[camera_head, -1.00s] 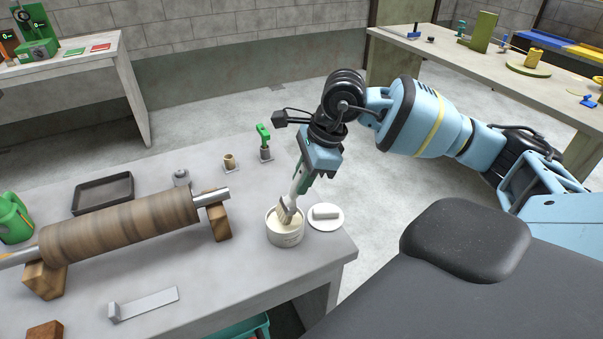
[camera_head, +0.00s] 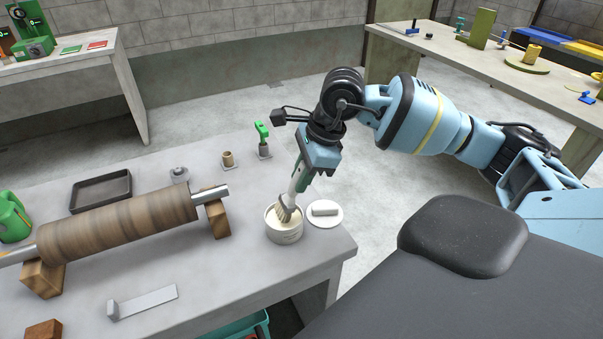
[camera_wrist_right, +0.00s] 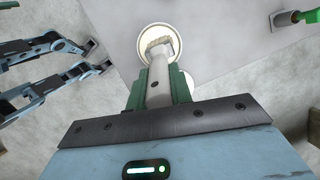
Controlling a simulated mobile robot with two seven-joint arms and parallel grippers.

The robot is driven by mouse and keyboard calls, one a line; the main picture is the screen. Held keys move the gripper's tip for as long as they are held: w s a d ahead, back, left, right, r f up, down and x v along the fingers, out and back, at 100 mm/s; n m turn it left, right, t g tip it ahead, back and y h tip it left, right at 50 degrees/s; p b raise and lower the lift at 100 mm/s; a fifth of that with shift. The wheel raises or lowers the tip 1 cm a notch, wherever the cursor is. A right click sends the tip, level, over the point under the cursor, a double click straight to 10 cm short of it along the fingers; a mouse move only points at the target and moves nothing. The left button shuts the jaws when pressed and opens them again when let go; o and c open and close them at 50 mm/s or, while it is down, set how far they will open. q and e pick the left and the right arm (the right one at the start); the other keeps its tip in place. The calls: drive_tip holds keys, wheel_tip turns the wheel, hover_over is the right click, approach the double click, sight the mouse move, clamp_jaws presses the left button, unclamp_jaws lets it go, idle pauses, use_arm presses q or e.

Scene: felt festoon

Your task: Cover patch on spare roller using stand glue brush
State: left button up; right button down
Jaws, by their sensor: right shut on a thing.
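My right gripper (camera_head: 303,180) is shut on the glue brush (camera_head: 287,209), whose handle points up and whose bristles point down into the white glue pot (camera_head: 287,233). In the right wrist view the brush (camera_wrist_right: 158,75) reaches from the gripper (camera_wrist_right: 158,100) to the round pot opening (camera_wrist_right: 160,30). How deep the bristles sit in the glue I cannot tell. The spare roller (camera_head: 120,226), brown with a metal shaft, rests on two wooden blocks to the left. No distinct patch shows on its visible side. My left gripper is not in view.
A round white disc (camera_head: 325,220) with a small block lies right of the pot. A green-handled tool (camera_head: 262,136), a small brown cup (camera_head: 228,161), a black tray (camera_head: 101,191), a green jug (camera_head: 13,216) and a metal strip (camera_head: 143,302) stand around the roller.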

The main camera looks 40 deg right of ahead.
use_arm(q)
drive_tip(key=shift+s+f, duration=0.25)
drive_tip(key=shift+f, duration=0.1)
use_arm(e)
drive_tip(key=shift+s+f, duration=0.1)
drive_tip(key=shift+f, duration=0.4)
idle(0.9)
